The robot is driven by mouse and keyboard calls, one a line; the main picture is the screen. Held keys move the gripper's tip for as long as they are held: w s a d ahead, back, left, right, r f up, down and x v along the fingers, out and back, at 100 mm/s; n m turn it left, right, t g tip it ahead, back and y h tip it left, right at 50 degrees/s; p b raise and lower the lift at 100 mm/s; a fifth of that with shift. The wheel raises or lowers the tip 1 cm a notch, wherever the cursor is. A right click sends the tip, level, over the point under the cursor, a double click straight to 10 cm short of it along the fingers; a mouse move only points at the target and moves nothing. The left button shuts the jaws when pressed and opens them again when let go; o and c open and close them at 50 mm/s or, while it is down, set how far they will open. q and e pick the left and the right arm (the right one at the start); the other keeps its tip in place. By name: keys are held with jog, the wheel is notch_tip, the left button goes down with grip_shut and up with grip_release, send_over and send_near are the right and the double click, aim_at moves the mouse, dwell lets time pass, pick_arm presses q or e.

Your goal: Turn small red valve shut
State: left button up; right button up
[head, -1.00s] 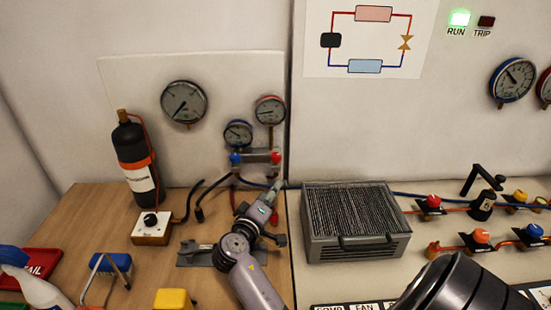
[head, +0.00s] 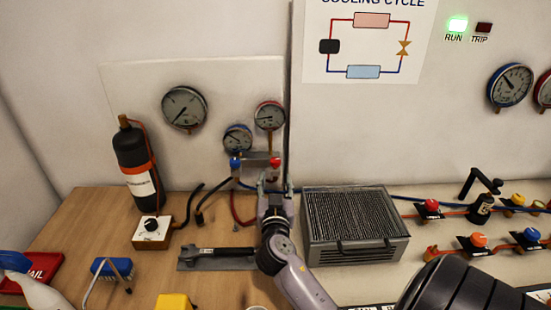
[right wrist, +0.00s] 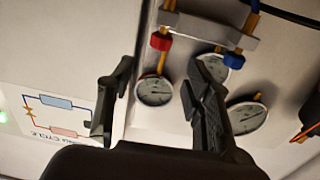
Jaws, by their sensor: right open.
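The small red valve knob (head: 275,162) is on the right end of a grey manifold (head: 256,160) below two small gauges. A blue knob (head: 235,162) is on its left end. My right gripper (head: 276,181) is open and empty, just below the red knob and pointing up toward it. In the right wrist view the red knob (right wrist: 160,41) lies beyond the open fingers (right wrist: 162,72), roughly between their lines and apart from both. The blue knob (right wrist: 233,61) is to its right there. My left gripper is not in view.
A grey finned box (head: 353,228) stands right of my right arm. A black bottle (head: 136,160) and a small box with a black knob (head: 151,232) stand left. Hoses hang under the manifold. Another red valve (head: 431,206) is on the right bench. Gauges sit above the manifold.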

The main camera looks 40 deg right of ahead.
aim_at(275, 163)
jog(key=p+x, duration=0.2)
jog(key=x, duration=0.7)
jog(key=shift+c, duration=0.2)
grip_shut()
